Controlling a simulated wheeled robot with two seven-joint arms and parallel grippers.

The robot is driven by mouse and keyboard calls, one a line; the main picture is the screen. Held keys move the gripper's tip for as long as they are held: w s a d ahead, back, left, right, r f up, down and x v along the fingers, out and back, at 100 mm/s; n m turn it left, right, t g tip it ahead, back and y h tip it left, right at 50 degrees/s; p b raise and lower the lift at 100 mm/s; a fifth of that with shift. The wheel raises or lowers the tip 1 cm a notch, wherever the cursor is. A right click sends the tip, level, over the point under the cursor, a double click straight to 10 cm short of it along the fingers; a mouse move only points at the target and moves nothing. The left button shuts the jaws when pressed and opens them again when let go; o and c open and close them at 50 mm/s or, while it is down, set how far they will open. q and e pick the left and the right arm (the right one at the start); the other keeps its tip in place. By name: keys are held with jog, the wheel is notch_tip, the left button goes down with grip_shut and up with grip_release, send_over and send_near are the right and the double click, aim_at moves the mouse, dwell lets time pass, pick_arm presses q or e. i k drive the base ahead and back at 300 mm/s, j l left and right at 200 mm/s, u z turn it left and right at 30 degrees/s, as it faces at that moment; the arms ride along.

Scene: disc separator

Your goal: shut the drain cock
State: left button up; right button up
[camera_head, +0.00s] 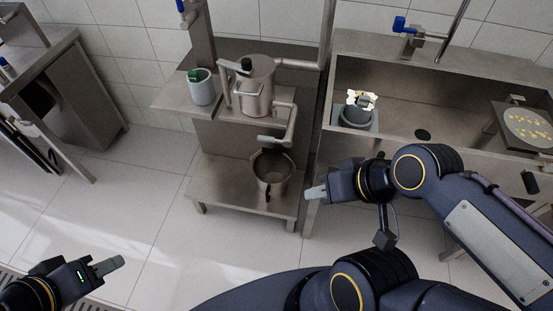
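A metal separator vessel (256,92) with a black knob on top stands on the middle stand. A bent metal spout (287,122) with a grey end comes down from it, above an open metal bucket (272,182) on the lower shelf. I cannot tell for sure which fitting is the drain cock or how its lever is set. My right gripper (314,193) is in front and right of the bucket, apart from it, with no object seen in it. My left gripper (112,264) is low at the left over bare floor, with no object seen in it. The fingers of each overlap in view.
A grey cup (201,88) with something green stands left of the vessel. At right is a sink (430,95) with a blue-handled tap (400,25), a grey container (354,117) and a tray of yellow bits (528,126).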

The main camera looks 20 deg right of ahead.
aim_at(287, 142)
jog(key=k+z, duration=0.1)
jog(key=z, duration=0.4)
jog(key=k+z, duration=0.1)
jog(key=z, duration=0.4)
jog(key=k+l+z, duration=0.1)
jog(key=z, duration=0.4)
jog(key=j+z, duration=0.25)
jog(key=z, duration=0.2)
jog(key=j+z, duration=0.3)
jog(key=z, duration=0.2)
jog(key=j+z, duration=0.3)
jog(key=z, duration=0.15)
jog(key=k+j+z, duration=0.1)
jog(key=j+z, duration=0.15)
jog(key=z, duration=0.2)
jog(key=k+j, duration=0.25)
jog(key=j, duration=0.2)
jog(key=k+j, duration=0.25)
jog(key=j, duration=0.2)
jog(key=k+j, duration=0.25)
jog(key=j, duration=0.2)
jog(key=k+j, duration=0.25)
jog(key=j, duration=0.2)
jog(key=k+j, duration=0.25)
jog(key=j, duration=0.15)
jog(key=k+j, duration=0.25)
jog(key=j, duration=0.2)
